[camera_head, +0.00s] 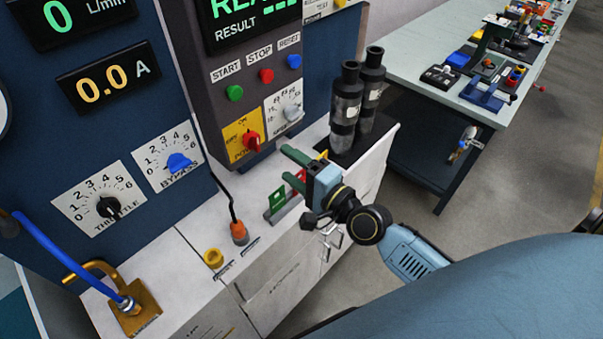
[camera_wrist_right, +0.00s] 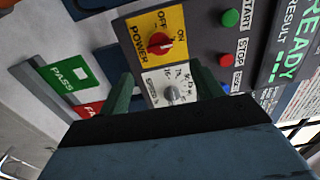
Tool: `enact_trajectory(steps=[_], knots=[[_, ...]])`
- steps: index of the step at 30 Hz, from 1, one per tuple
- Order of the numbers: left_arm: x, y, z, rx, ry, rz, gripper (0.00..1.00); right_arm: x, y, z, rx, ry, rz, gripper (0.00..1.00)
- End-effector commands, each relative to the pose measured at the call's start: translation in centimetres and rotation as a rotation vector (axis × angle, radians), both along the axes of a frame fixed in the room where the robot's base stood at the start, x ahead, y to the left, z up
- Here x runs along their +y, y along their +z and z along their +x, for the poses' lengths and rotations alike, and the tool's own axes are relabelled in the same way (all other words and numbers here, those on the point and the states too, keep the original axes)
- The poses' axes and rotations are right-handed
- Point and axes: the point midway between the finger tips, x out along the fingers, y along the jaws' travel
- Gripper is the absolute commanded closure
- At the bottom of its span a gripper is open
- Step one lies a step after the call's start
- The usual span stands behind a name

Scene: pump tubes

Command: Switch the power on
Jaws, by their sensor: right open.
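The power switch is a red knob (camera_head: 250,140) on a yellow plate (camera_head: 236,131) marked POWER, OFF and ON, low on the grey control box. In the right wrist view the knob (camera_wrist_right: 160,45) shows near the top, just beyond the fingertips' line. I cannot tell for sure which mark it points to. My right gripper (camera_head: 286,163) has green fingers, apart and empty, below and to the right of the knob in the head view. In the wrist view a grey speed knob (camera_wrist_right: 171,93) shows between its fingers (camera_wrist_right: 163,82). My left gripper is out of view.
Green, red and blue buttons (camera_head: 266,76) sit above the switch. Two dark cylinders (camera_head: 346,105) stand to the right. PASS and FAIL plates (camera_head: 278,200) stand on the bench below. A plugged orange connector (camera_head: 239,232) and its black cable are at left.

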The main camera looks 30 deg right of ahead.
Motion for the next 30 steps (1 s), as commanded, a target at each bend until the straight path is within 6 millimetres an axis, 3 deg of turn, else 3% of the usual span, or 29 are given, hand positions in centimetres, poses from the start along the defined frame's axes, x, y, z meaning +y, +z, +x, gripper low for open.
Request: enact_trajectory(steps=[8,24,27,29,30], knots=[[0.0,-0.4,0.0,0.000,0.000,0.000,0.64,-0.9,0.0,-2.4,0.000,0.000,0.000,0.35],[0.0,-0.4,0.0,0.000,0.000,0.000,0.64,-0.9,-0.1,-2.4,0.001,0.000,-0.001,0.35],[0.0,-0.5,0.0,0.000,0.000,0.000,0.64,-1.1,-1.5,-2.4,0.018,-0.008,-0.034,0.35],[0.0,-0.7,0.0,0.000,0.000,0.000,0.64,-1.4,-3.7,-2.4,0.042,-0.017,-0.088,0.35],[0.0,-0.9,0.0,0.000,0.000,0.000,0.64,-1.8,-5.7,-2.4,0.066,-0.023,-0.138,0.35]])
